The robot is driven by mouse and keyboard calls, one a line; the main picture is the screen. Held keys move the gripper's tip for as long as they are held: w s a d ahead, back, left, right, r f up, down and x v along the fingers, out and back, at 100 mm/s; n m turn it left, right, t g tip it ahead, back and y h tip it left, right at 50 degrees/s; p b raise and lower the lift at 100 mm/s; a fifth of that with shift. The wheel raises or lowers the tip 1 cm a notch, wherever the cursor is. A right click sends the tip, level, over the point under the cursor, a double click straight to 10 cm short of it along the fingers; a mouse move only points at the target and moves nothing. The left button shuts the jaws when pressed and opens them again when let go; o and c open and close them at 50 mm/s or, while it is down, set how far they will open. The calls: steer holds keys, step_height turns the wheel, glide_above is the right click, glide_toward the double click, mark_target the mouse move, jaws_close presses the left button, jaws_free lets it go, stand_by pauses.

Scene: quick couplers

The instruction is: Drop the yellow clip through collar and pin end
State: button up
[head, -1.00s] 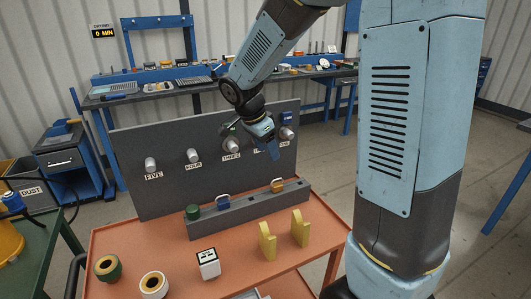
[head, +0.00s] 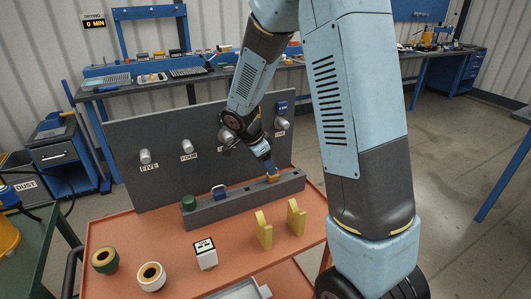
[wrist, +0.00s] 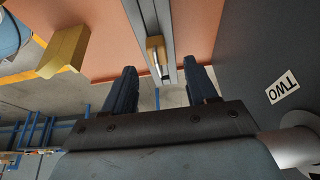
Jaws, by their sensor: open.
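The yellow clip (head: 272,177) sits on the long grey rail (head: 240,200), near its right end; its top shows a metal loop in the wrist view (wrist: 155,48). My gripper (head: 268,166) is just above it, pointing down. In the wrist view my gripper (wrist: 160,75) is open, its two dark blue fingers either side of the line to the clip, which is beyond the tips and not held. Grey pins stand out from the dark panel, including pin FIVE (head: 145,156) and pin FOUR (head: 186,146). My arm partly hides the middle pins; I cannot tell which carries a collar.
A blue clip (head: 218,191) and a green cylinder (head: 189,202) are on the rail's left part. Two yellow upright brackets (head: 264,230), a white block (head: 205,254), a green ring (head: 105,260) and a white ring (head: 150,276) stand on the orange cart top. The panel rises close behind the rail.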

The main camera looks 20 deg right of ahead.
mark_target(273, 181)
steer(key=shift+x, duration=2.45)
jaws_close()
